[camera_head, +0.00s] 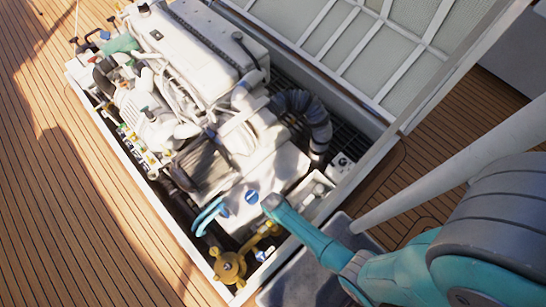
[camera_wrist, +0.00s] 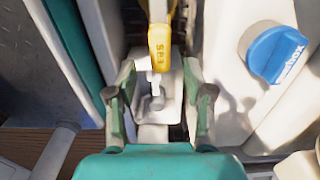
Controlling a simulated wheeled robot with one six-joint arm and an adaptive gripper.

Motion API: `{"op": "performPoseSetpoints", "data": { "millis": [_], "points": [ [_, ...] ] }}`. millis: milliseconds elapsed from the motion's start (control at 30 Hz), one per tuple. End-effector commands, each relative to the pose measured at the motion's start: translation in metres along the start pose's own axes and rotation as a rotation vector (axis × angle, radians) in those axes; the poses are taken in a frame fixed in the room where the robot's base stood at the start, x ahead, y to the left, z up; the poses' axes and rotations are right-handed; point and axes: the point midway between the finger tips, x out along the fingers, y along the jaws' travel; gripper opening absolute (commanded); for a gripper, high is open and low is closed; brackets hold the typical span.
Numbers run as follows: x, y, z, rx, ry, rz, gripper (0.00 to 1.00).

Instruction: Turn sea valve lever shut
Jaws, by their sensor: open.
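A yellow lever (camera_wrist: 161,48) with dark lettering on its end points toward my gripper in the wrist view. My gripper (camera_wrist: 160,76) is open, with one finger on each side of the lever's end. The lettered end lies between or just beyond the fingertips; I cannot tell whether either finger touches it. Below it, a pale metal fitting (camera_wrist: 152,102) with a small upright post sits between the fingers. In the head view, brass-coloured valve parts (camera_head: 230,266) lie at the near end of the engine hatch; the lever is not clear there.
A blue cap (camera_wrist: 276,54) on a white housing is right of my gripper. It also shows in the head view (camera_head: 251,197). A white engine (camera_head: 195,60) fills the hatch, and a raised hatch lid (camera_head: 350,45) stands behind. Wooden deck (camera_head: 60,200) is clear at left.

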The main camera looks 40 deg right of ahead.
Motion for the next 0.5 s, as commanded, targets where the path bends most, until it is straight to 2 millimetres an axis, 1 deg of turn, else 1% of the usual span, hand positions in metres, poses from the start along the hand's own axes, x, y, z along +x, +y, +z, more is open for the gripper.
{"op": "performPoseSetpoints", "data": {
  "millis": [100, 233, 400, 500],
  "points": [
    [0.016, 0.000, 0.000, 0.000, 0.000, 0.001, 0.52],
    [0.029, -0.001, 0.000, 0.000, 0.000, 0.000, 0.52],
    [0.039, -0.001, 0.000, -0.001, 0.000, 0.000, 0.52],
    [0.042, -0.001, 0.000, -0.001, 0.000, -0.001, 0.52]
  ]
}}
